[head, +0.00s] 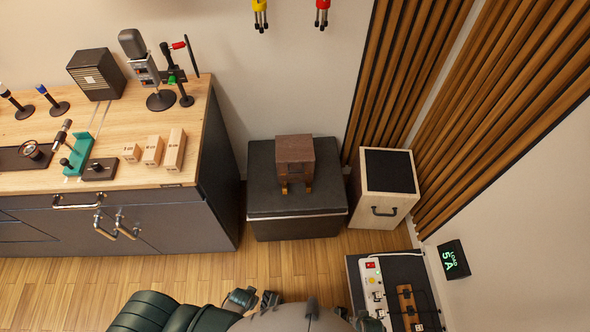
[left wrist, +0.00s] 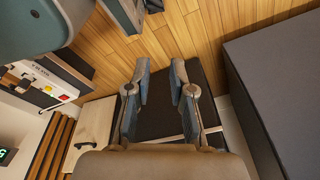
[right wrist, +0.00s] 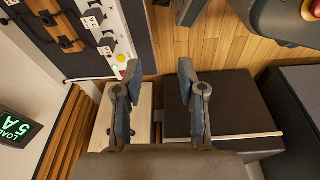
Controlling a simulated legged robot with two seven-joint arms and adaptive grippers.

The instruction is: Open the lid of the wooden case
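A small dark brown wooden case (head: 294,154) sits on top of a black box (head: 265,205) by the wall. Its lid looks shut, and two brass-coloured pieces show at its front lower edge. My left gripper (head: 256,301) is low at the bottom of the head view, well short of the case. In the left wrist view its fingers (left wrist: 160,85) are spread with nothing between them. My right gripper (right wrist: 155,88) is also spread and empty in the right wrist view. The brown case is not seen in either wrist view.
A pale wood box with a black top (head: 390,172) stands right of the black box. A desk (head: 225,150) with a microphone and small cartons is on the left. A power panel (head: 373,290) is at lower right. Wooden floor (head: 290,262) in front is clear.

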